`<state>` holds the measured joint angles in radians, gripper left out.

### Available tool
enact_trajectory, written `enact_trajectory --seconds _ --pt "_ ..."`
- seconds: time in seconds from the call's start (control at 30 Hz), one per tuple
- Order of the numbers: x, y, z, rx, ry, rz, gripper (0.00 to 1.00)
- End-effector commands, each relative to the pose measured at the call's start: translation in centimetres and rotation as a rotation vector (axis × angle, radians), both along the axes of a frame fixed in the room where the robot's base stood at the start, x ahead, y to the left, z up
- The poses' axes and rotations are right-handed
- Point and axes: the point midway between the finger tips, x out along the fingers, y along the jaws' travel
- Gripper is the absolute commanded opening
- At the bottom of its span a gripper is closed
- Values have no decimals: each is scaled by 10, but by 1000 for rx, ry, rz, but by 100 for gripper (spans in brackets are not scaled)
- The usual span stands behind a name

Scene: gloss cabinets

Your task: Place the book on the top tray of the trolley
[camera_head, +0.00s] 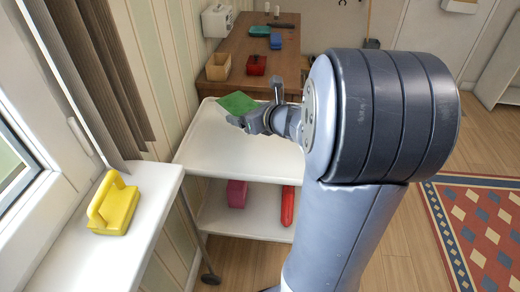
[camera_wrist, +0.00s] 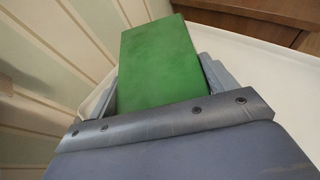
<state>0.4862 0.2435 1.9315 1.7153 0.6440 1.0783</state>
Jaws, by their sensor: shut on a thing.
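The green book (camera_head: 238,103) is held by my gripper (camera_head: 243,120) over the far left part of the trolley's top tray (camera_head: 225,152). In the wrist view the green book (camera_wrist: 158,62) fills the space between the two grey fingers (camera_wrist: 162,80), which are shut on it. The white tray (camera_wrist: 255,65) shows beneath and to the right of it. I cannot tell whether the book touches the tray. The visible part of the top tray is otherwise bare. My arm hides its right side.
The trolley's lower shelf (camera_head: 222,218) holds a pink block (camera_head: 236,194) and a red object (camera_head: 288,205). A yellow handled object (camera_head: 114,205) sits on the windowsill (camera_head: 145,190) at left. A wooden bench (camera_head: 235,48) with several objects stands behind the trolley.

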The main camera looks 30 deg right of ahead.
Motion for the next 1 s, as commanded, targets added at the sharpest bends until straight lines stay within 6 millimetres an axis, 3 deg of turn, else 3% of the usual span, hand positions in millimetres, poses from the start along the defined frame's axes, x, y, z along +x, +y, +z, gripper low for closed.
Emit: enact_trajectory --seconds 0.17,0.8,1.0 --pt "-5 -12 -8 -1 -1 -20 51" --pt "-5 -13 -99 2 0 -21 51" --pt "-5 -13 -102 0 -2 -22 51"
